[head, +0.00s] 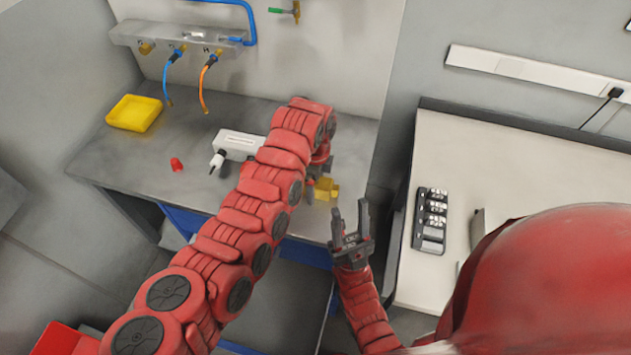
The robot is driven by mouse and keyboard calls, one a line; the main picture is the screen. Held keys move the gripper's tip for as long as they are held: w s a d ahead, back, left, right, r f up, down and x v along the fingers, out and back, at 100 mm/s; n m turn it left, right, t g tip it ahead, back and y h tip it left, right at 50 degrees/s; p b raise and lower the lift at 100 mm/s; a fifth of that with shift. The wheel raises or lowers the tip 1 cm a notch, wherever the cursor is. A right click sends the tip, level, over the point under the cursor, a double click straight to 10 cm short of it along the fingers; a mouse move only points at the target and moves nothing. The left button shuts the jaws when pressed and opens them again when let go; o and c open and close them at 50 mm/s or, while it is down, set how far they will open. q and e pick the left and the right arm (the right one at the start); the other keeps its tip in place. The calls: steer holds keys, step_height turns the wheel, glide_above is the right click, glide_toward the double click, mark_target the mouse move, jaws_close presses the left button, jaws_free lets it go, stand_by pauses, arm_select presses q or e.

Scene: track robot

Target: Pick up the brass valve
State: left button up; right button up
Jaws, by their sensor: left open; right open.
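A blocky, brass-coloured piece (326,189), which looks like the brass valve, sits near the right front of the grey workbench (230,190). My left arm reaches across the bench and bends down at its end. My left gripper (314,177) is at the piece's upper left side, small and partly hidden by the arm; it is open, and whether it touches the piece I cannot tell. My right gripper (350,228) is open and empty, fingers pointing up, in front of the bench and below the piece in the picture.
A yellow tray (134,113), a red cap (176,164) and a white hand tool (237,145) are on the bench. A wall manifold (185,42) has blue and orange hoses. A green-handled fitting (287,11) is on the wall. A light table (480,170) holds a dark device (430,220).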

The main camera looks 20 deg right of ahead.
arm_select(q)
jaws_close()
stand_by(0.4)
steer(key=shift+r, duration=0.15)
